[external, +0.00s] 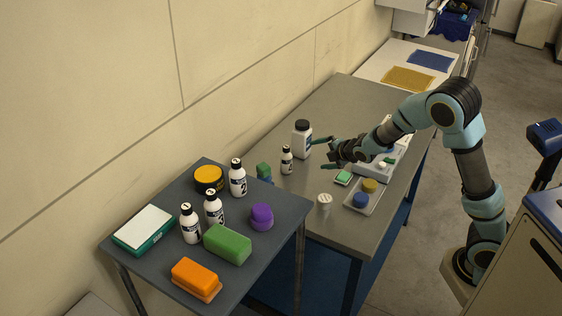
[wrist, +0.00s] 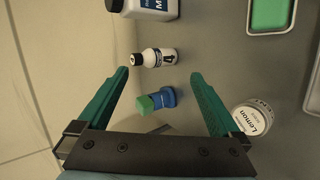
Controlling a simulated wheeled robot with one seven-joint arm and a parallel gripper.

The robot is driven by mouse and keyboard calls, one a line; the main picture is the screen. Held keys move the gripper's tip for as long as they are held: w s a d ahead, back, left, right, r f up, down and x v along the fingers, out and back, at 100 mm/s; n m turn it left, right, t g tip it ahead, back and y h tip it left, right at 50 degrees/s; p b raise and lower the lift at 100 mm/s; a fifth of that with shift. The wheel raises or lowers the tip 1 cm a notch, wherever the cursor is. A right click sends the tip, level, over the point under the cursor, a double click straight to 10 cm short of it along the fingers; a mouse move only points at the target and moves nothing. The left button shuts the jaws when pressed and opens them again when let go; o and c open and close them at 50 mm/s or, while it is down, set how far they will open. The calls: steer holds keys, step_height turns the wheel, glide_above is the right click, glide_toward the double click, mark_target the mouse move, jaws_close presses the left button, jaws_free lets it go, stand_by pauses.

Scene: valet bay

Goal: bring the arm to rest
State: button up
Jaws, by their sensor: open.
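My gripper (external: 321,154) is at the end of my arm, which reaches left over the grey table (external: 352,101) in the external view. Its green fingers are open, and they are spread apart in the wrist view (wrist: 159,75). Nothing is held between them. In the wrist view a green-and-blue block (wrist: 157,101) and a small white bottle (wrist: 153,58) show beyond the gap between the fingers. The block (external: 264,171) and the small bottle (external: 286,160) stand left of the gripper in the external view, apart from it.
A large dark-capped white bottle (external: 301,142) stands close to the fingers. A Lemon jar (wrist: 252,118), a green-filled tray (external: 343,178) and a tray with yellow and blue pieces (external: 352,207) are nearby. A darker table (external: 157,267) at front left holds bottles and blocks.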

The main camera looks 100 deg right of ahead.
steer(key=w+a+f+m+y+b, duration=0.1)
steer(key=w+a+f+y, duration=0.15)
steer(key=a, duration=0.65)
steer(key=w+a+f+m+y, duration=0.2)
steer(key=w+a, duration=0.2)
steer(key=a, duration=0.6)
steer(key=w+a+f+m+y+b, duration=0.1)
steer(key=w+a+f+y, duration=0.15)
steer(key=a, duration=0.65)
steer(key=s+a+f+m+g+y, duration=0.1)
steer(key=s+a, duration=0.3)
steer(key=a, duration=0.6)
steer(key=s+a+f+m+g+y+b, duration=0.1)
steer(key=s+a, duration=0.3)
steer(key=a, duration=0.7)
steer(key=shift+a+f+m+g+y+b, duration=0.3)
steer(key=shift+m+g, duration=0.2)
